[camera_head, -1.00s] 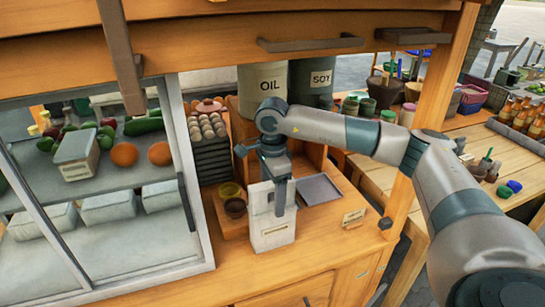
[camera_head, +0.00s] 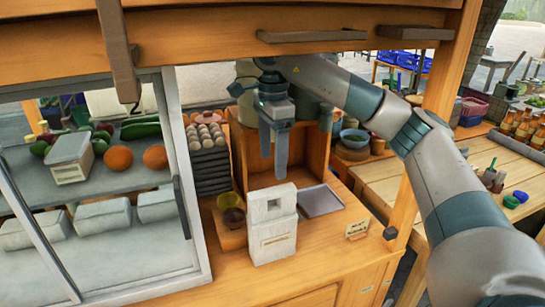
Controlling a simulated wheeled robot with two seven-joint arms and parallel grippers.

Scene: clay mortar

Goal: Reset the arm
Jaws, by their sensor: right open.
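My right gripper (camera_head: 273,153) hangs with its fingers pointing down, above and behind a white box-shaped holder (camera_head: 270,224) on the wooden counter. Its two fingers are apart, and I see nothing between them. My right arm (camera_head: 395,125) comes in from the lower right and reaches across to the middle of the view. My left gripper is not in view.
A grey tray (camera_head: 320,201) lies right of the holder, with small bowls (camera_head: 232,210) to its left. Stacked egg trays (camera_head: 209,158) stand behind. A glass-fronted case (camera_head: 95,195) fills the left. A wooden post (camera_head: 405,215) stands to the right.

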